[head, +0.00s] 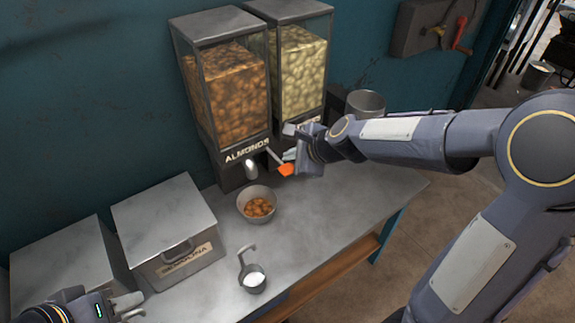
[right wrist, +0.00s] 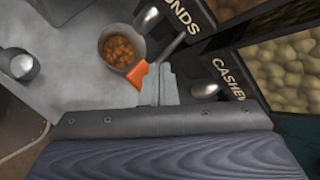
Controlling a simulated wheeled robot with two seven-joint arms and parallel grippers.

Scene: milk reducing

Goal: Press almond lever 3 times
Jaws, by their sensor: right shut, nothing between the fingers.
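The almond dispenser (head: 232,95) is a glass-sided box of brown nuts labelled ALMONDS. Its lever (head: 277,157) ends in an orange tip (head: 286,170), also seen in the right wrist view (right wrist: 138,74). My right gripper (head: 289,155) is shut and empty at the lever; in the right wrist view its fingertips (right wrist: 158,72) are right beside the orange tip, and I cannot tell whether they touch. A metal bowl (head: 257,192) with some almonds stands under the almond spout (head: 251,168). My left gripper (head: 130,304) is at the lower left; its fingers are partly cut off.
A cashew dispenser (head: 300,75) stands right of the almonds. A metal pot (head: 365,104) is behind my right arm. A semolina box (head: 165,225) and another metal box (head: 70,265) stand at left. A ladle-like cup of white contents (head: 252,279) is near the table's front edge.

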